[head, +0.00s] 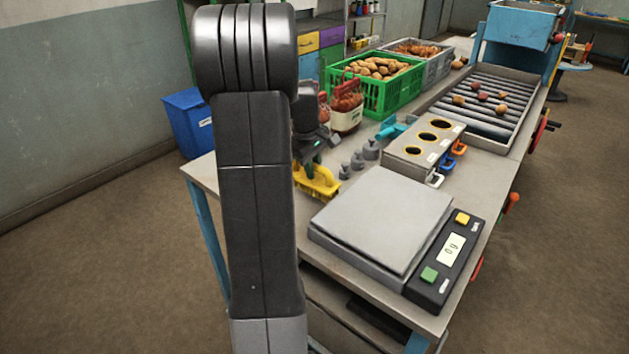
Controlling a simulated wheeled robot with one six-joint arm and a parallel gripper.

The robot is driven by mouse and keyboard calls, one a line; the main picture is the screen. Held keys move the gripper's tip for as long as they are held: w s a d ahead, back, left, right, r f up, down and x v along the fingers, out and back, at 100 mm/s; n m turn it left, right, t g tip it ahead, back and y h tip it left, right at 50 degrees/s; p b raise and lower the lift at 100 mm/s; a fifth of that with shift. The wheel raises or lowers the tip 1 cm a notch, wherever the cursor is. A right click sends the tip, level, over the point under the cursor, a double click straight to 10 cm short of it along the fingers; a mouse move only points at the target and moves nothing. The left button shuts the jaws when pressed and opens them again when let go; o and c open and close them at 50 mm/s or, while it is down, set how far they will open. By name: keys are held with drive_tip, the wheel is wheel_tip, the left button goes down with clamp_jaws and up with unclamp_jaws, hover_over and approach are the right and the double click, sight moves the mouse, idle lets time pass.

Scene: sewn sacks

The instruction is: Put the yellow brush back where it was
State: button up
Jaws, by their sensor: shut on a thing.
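The yellow brush (320,187) is at the near left part of the table, left of the scale, its bristles pointing down. My gripper (312,167) is above it and shut on its upper part. My own arm hides the left end of the brush. I cannot tell whether the bristles touch the tabletop or hang just above it.
Grey weights (358,160) stand close behind and right of the brush. A scale (385,215) fills the near right, reading 0 g.

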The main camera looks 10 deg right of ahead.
sight(307, 182)
drive_tip(key=shift+f, duration=2)
drive_tip(key=shift+f, duration=0.1)
drive_tip(key=o, duration=0.9)
drive_tip(key=r, duration=0.4)
drive_tip(key=s+a+r, duration=0.1)
drive_tip(key=r, duration=0.3)
drive_tip(key=a+r, duration=0.1)
drive_tip(key=r, duration=0.3)
drive_tip(key=shift+s, duration=0.25)
